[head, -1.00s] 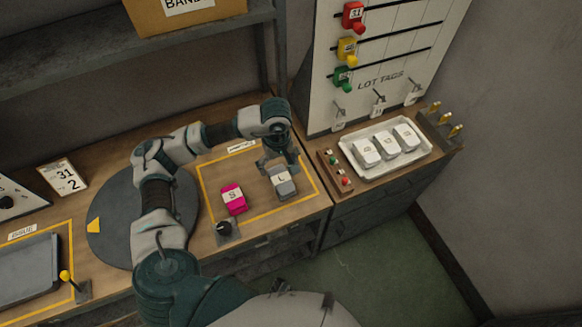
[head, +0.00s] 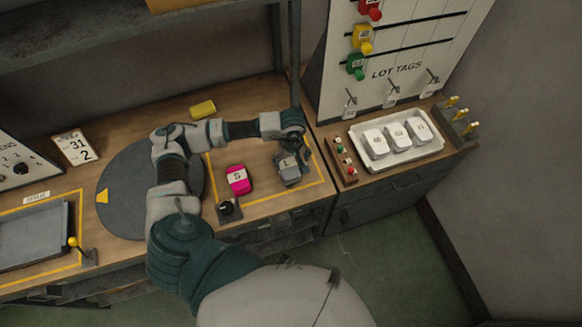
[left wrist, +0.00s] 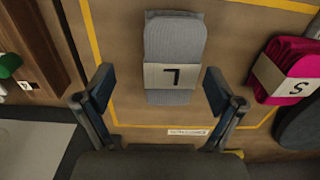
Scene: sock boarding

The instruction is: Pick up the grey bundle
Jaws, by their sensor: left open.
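The grey bundle (head: 290,174) is a folded grey sock pair with a white band marked L. It lies inside the yellow-outlined area on the wooden bench. My left gripper (head: 287,160) is over it in the head view and partly hides it. In the left wrist view the grey bundle (left wrist: 174,45) lies ahead, between the lines of the two fingers. The left gripper (left wrist: 159,83) is open there, with a fingertip on each side and bare gaps to the bundle. My right gripper is in neither view.
A pink bundle (head: 238,180) marked S lies to the left of the grey one, with a black knob (head: 227,208) in front. A dark round plate (head: 125,200) is further left. A white tray (head: 430,146) with white packs stands at the right.

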